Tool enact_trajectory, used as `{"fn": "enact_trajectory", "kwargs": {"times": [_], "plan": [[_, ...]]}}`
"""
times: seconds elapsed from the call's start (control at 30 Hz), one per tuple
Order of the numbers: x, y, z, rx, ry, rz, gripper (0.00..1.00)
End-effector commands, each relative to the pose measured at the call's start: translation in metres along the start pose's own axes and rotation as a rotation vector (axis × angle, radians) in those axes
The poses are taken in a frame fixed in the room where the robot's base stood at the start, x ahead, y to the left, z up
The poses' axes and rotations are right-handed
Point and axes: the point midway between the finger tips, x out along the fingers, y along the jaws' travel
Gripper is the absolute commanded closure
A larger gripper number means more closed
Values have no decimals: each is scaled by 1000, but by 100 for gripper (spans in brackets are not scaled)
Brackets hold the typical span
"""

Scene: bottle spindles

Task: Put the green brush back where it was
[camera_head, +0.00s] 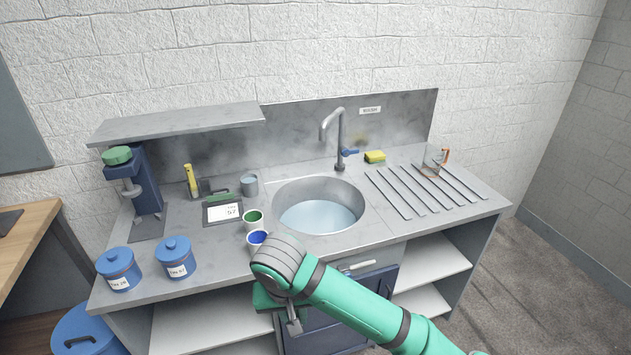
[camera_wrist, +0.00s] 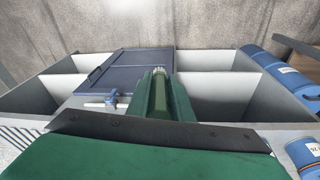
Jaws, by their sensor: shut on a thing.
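My gripper (camera_wrist: 163,100) points down in front of the counter, mostly hidden by my arm in the head view. In the head view, a yellow upright piece (camera_head: 190,179) stands at the back of the counter beside a small dark holder (camera_head: 206,188). A narrow green strip (camera_head: 218,197) lies by the display unit (camera_head: 222,212); I cannot tell what it is.
A green-filled cup (camera_head: 253,220) and a blue-filled cup (camera_head: 258,239) stand near my arm. The sink (camera_head: 318,196) holds water. Two blue jars, one at the far left (camera_head: 119,268) and one beside it (camera_head: 176,257), stand at the front left. A navy cabinet door (camera_wrist: 125,73) and open shelves face my gripper.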

Motion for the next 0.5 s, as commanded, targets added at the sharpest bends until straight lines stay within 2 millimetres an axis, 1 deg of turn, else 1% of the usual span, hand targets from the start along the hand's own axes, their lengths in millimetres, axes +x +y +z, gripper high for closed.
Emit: {"fn": "enact_trajectory", "kwargs": {"times": [0.1, 0.2, 0.33, 0.5], "plan": [[26, 0, -24, 28, -9, 1, 100], [55, 5, -40, 54, -12, 5, 100], [87, 12, -49, 79, -13, 9, 100], [122, 18, -50, 99, -13, 13, 100]]}}
